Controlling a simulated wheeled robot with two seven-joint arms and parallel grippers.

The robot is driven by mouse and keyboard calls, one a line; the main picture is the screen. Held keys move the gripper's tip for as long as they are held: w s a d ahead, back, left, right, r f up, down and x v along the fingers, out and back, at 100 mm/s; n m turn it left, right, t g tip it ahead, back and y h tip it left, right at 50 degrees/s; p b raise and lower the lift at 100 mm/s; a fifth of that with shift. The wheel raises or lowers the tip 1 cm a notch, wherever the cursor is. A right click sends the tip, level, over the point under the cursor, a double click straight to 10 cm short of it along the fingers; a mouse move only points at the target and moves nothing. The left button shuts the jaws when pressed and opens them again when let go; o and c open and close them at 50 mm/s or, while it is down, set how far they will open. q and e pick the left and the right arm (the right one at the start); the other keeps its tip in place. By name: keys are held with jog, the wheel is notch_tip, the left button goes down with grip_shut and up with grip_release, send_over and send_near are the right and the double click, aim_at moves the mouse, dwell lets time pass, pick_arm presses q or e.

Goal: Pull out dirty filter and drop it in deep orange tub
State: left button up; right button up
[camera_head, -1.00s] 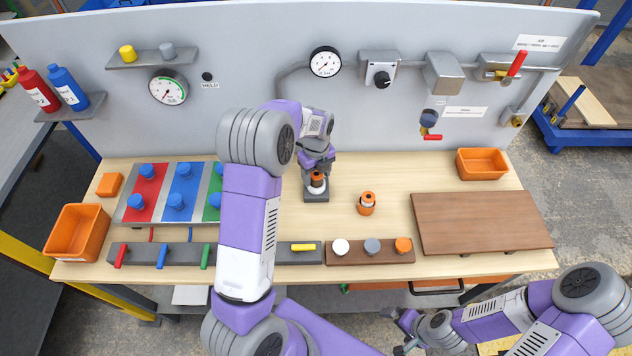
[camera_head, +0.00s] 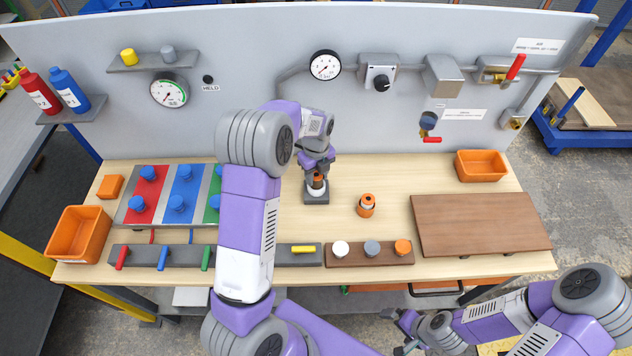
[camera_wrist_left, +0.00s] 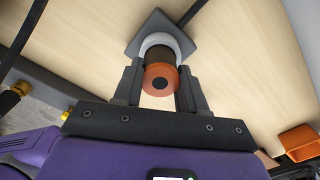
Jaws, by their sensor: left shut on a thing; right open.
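The dirty filter (camera_head: 318,182), dark brown with an orange cap, stands upright over a white collar on a small grey base (camera_head: 317,198). In the left wrist view the filter (camera_wrist_left: 161,80) sits between the two dark fingers of my left gripper (camera_wrist_left: 160,90), which is shut on it. The filter's lower end is hidden at the white collar, so I cannot tell how far it is seated. The deep orange tub (camera_head: 78,234) stands at the table's left end. My right gripper (camera_head: 398,332) is open and empty, below the table's front edge.
A second orange-capped filter (camera_head: 367,205) stands right of the base. A shallow orange bin (camera_head: 481,165) is at the back right, behind a brown board (camera_head: 480,223). A coloured panel with blue knobs (camera_head: 184,193) and a switch strip (camera_head: 135,257) lie between base and tub.

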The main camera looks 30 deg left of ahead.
aim_at(317, 174)
pick_arm(q)
jog(key=shift+r+p, duration=0.4)
jog(key=shift+r, duration=0.4)
jog(key=shift+r+p, duration=0.3)
jog(key=shift+r, duration=0.05)
jog(key=shift+r, duration=0.35)
jog(key=shift+r+p, duration=0.25)
jog(key=shift+p, duration=0.15)
jog(key=shift+r+p, duration=1.6)
jog(key=shift+r, duration=0.55)
